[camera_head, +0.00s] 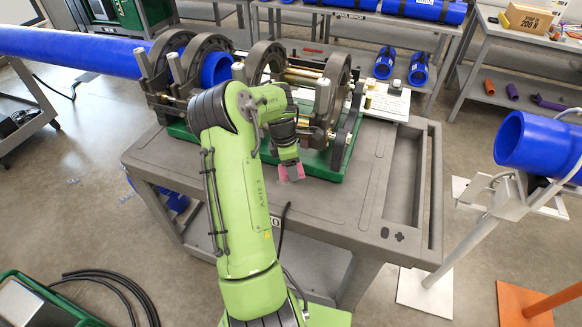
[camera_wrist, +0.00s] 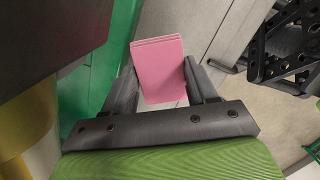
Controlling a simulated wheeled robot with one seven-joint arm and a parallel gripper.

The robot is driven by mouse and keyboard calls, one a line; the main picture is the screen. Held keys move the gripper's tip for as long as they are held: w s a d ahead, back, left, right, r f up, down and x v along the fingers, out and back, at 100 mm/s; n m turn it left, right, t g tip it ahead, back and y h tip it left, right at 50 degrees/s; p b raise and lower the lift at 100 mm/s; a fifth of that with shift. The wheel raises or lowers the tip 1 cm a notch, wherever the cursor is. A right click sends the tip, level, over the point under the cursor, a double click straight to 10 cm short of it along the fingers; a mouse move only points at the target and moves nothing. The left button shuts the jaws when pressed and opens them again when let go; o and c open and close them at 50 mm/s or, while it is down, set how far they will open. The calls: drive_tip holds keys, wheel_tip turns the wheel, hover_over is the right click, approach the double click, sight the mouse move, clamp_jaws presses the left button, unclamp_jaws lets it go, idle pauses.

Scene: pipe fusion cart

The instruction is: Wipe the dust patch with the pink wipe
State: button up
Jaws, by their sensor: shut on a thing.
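The pink wipe (camera_wrist: 160,72) is a folded pink pad between the two dark fingers of my gripper (camera_wrist: 162,84) in the wrist view. My gripper is shut on it. In the head view my gripper (camera_head: 290,166) points down over the near part of the grey cart (camera_head: 330,205), with the pink wipe (camera_head: 291,173) at its tip, close to the front edge of the green base. I cannot tell whether the wipe touches the cart top. I cannot make out the dust patch in either view; it may be hidden or too faint.
The pipe fusion clamp (camera_head: 335,85) with its large rings stands on a green base (camera_head: 325,168) just behind my gripper. A blue pipe (camera_head: 80,52) enters it from the left. The cart's right side has a long recessed tray (camera_head: 405,180). The cart top at front right is clear.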

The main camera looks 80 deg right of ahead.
drive_tip(key=shift+r, duration=0.4)
wheel_tip(320, 180, up, 3)
drive_tip(key=shift+r+p, duration=0.1)
drive_tip(key=shift+p, duration=1.1)
drive_tip(key=shift+w, duration=0.1)
